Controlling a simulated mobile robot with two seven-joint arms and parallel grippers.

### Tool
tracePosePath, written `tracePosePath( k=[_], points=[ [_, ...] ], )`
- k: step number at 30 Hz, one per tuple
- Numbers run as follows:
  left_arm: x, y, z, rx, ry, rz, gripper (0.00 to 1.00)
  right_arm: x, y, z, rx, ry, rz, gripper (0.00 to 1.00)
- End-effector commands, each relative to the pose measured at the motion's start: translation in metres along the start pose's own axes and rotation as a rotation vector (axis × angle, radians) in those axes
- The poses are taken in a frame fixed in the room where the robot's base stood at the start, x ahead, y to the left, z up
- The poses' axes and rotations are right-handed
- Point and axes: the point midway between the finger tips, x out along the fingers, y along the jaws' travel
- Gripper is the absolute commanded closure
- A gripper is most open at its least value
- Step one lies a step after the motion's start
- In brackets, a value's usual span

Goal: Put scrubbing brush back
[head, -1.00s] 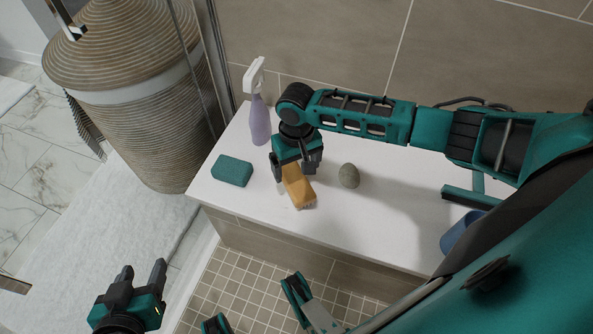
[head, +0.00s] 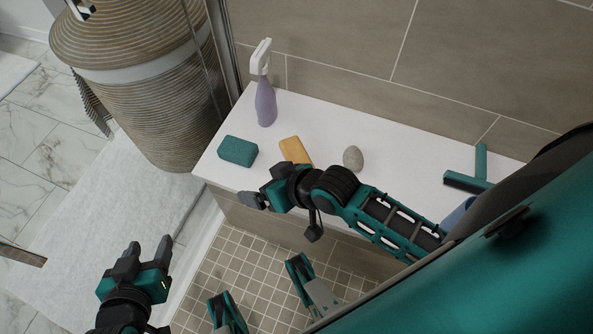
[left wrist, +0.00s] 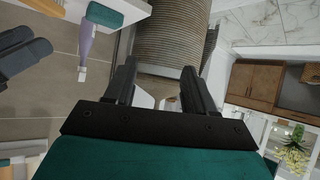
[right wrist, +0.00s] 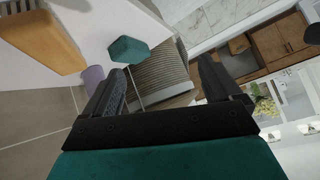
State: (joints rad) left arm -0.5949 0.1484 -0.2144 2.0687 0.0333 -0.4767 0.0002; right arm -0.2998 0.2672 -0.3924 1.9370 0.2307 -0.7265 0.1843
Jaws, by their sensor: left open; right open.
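The scrubbing brush (head: 294,150), an orange-tan block, lies on the white bench, partly hidden behind my right arm. In the right wrist view its block (right wrist: 42,38) is large at upper left, with pale bristles at the corner. It also shows at the top left of the left wrist view (left wrist: 28,52). My right gripper (head: 252,200) is open and empty at the bench's front edge, in front of and left of the brush, apart from it. My left gripper (head: 148,252) is open and empty at lower left, over the floor, away from the bench.
On the white bench (head: 330,160) are a green sponge (head: 238,151), a purple spray bottle (head: 265,100), a grey-green stone (head: 353,158) and a teal squeegee (head: 470,180). A blue container (head: 457,215) is partly hidden. A ribbed basket (head: 150,110) stands left of the bench.

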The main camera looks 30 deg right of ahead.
Motion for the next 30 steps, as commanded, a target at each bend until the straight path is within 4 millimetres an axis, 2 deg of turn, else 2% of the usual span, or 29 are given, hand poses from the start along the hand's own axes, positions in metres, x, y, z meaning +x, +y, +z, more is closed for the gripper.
tracePosePath(
  k=[3,9,20,23,30],
  points=[
    [0.001,0.001,-0.002,-0.004,0.004,0.0,0.45,-0.026,0.012,0.008,-0.042,0.102,0.079,0.09],
    [0.001,0.001,-0.003,-0.003,0.007,0.0,0.45,-0.053,0.029,0.013,-0.115,0.178,0.176,0.09],
    [0.0,0.0,-0.004,0.001,0.006,0.0,0.45,-0.057,0.031,0.012,-0.128,0.185,0.188,0.09],
    [-0.007,-0.001,-0.013,0.006,0.004,-0.001,0.45,-0.065,0.03,0.006,-0.128,0.184,0.191,0.09],
    [-0.042,-0.008,-0.055,0.016,0.006,-0.024,0.45,-0.107,0.026,-0.025,-0.129,0.177,0.219,0.09]
  ],
)
